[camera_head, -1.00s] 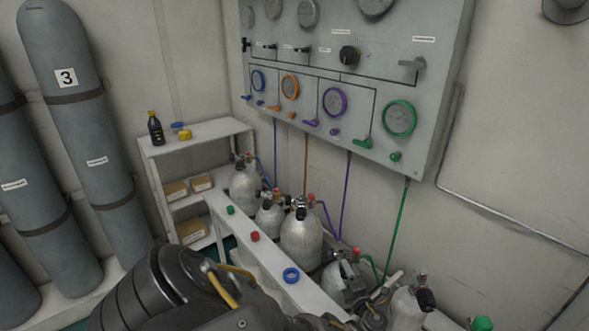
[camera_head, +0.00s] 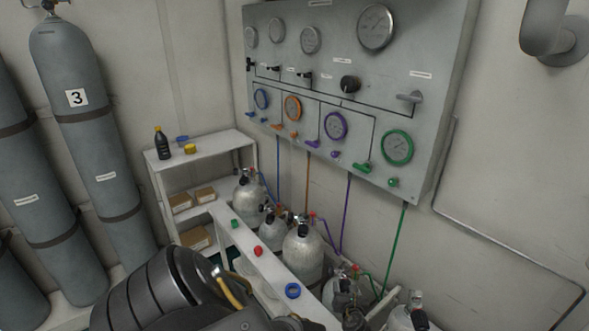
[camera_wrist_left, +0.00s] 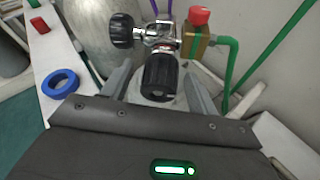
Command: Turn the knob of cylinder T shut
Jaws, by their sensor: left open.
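In the left wrist view, a grey metal cylinder with a silver valve (camera_wrist_left: 160,36) lies ahead. A black ribbed knob (camera_wrist_left: 160,78) on it faces me, and a second black knob (camera_wrist_left: 121,30) sticks out to the left. No letter T is legible. My left gripper (camera_wrist_left: 159,70) is open, with one finger on each side of the facing knob; I cannot tell whether they touch it. My right gripper is not in view.
A red-capped brass fitting (camera_wrist_left: 199,18) with a green hose sits close right of the valve. A blue ring (camera_wrist_left: 61,84) lies on the white ledge to the left. Other cylinders (camera_head: 303,250) stand farther back, below the gauge panel (camera_head: 440,60).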

